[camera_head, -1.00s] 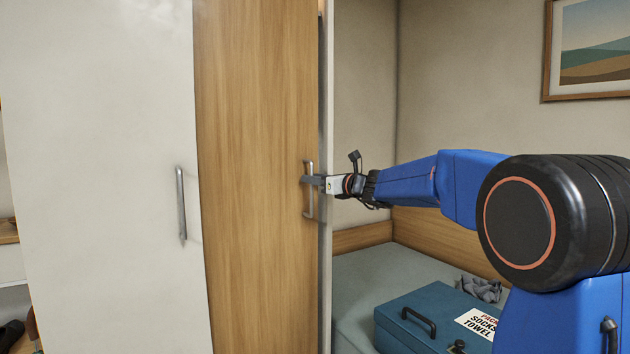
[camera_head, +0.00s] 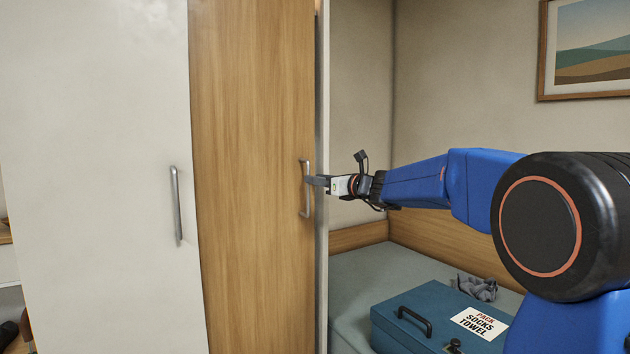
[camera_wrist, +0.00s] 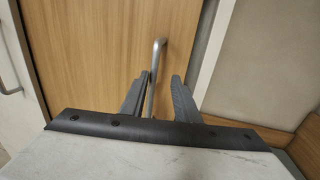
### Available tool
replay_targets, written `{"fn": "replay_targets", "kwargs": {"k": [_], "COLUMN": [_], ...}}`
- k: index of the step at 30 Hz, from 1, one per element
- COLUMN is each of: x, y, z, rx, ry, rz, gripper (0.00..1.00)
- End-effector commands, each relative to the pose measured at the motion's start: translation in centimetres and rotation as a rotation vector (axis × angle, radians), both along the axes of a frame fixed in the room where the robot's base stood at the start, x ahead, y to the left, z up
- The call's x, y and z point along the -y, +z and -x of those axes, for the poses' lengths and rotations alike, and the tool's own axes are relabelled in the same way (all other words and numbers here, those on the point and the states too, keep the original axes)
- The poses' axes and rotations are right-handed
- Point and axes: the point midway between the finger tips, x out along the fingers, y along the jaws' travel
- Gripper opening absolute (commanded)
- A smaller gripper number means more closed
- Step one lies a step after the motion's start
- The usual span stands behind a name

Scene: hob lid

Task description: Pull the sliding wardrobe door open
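The wooden wardrobe door (camera_head: 255,180) stands upright between a white door panel and the white wardrobe edge at its right. Its vertical metal handle (camera_head: 305,190) is near its right edge. My gripper (camera_head: 312,181) is at the handle's upper half, coming from the right. In the wrist view the handle (camera_wrist: 155,75) rises between the two grey fingers of my gripper (camera_wrist: 158,92), close to the left finger. A gap shows between the handle and the right finger, so the gripper is open. Contact with the left finger cannot be told.
The white door panel (camera_head: 95,170) at the left has its own metal handle (camera_head: 177,205). At the right a bed (camera_head: 348,285) holds a teal case (camera_head: 400,325) and grey socks (camera_head: 476,287). A framed picture (camera_head: 590,45) hangs on the wall.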

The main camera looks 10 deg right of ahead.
Motion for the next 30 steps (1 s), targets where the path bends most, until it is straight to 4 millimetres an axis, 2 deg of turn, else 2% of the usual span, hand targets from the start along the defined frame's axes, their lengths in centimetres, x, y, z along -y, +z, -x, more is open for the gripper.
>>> {"fn": "replay_targets", "kwargs": {"k": [30], "x": [2.8], "y": [0.1], "z": [5.0], "rx": [0.001], "ry": [-0.001], "rz": [0.000], "gripper": [0.29]}}
